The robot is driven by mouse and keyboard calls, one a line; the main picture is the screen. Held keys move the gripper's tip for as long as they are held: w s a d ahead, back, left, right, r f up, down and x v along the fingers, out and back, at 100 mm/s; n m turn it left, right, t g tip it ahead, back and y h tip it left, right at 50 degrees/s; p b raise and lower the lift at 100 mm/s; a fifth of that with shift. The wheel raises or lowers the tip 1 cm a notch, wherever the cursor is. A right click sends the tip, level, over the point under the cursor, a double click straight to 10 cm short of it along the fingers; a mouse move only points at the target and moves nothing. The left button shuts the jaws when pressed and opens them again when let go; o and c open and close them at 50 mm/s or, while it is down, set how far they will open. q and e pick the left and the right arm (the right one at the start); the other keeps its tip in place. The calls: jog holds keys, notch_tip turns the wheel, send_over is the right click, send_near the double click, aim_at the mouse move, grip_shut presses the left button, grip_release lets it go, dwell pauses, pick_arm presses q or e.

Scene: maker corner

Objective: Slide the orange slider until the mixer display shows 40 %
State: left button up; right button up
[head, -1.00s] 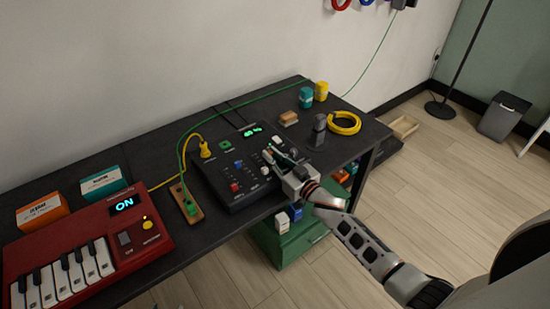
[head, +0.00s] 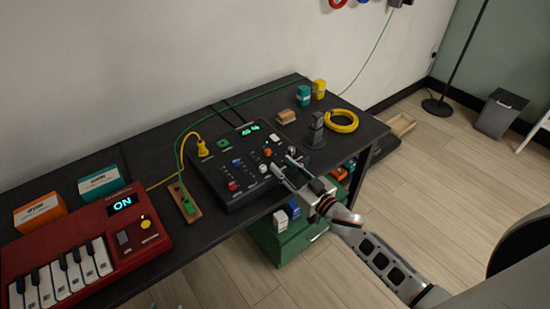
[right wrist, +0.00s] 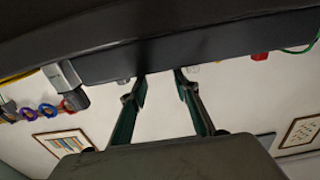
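The black mixer (head: 225,186) lies on the dark table, with its lit green display (head: 250,130) at the back. The digits look like 40 %, but are too small to read surely. The orange slider (head: 268,153) shows on the panel's right half, uncovered. My right gripper (head: 282,162) is at the mixer's front right part, just in front of the orange slider. Its two fingers are spread with nothing between them. In the right wrist view, the open fingers (right wrist: 160,80) point at the mixer's dark edge. My left gripper is not in view.
A grey upright part (head: 316,132) and a yellow cable coil (head: 342,121) stand right of the mixer. A red keyboard (head: 85,250) showing ON is at the left. Green and yellow cables run along the mixer's left. A green drawer box (head: 290,240) is below the table.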

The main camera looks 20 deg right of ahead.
jog(key=v, duration=0.4)
jog(key=shift+s+d, duration=0.15)
jog(key=shift+s, duration=0.2)
jog(key=s+a+f+g+h, duration=0.1)
jog(key=s+f+g, duration=0.2)
jog(key=s+f, duration=0.4)
jog(key=s+a+f+g+h, duration=0.2)
jog(key=s+f, duration=0.6)
jog(key=s, duration=0.7)
jog(key=shift+s+g, duration=0.25)
jog(key=shift+g, duration=0.35)
jog(key=shift+a+f, duration=0.1)
jog(key=shift+a, duration=0.1)
dwell(0.3)
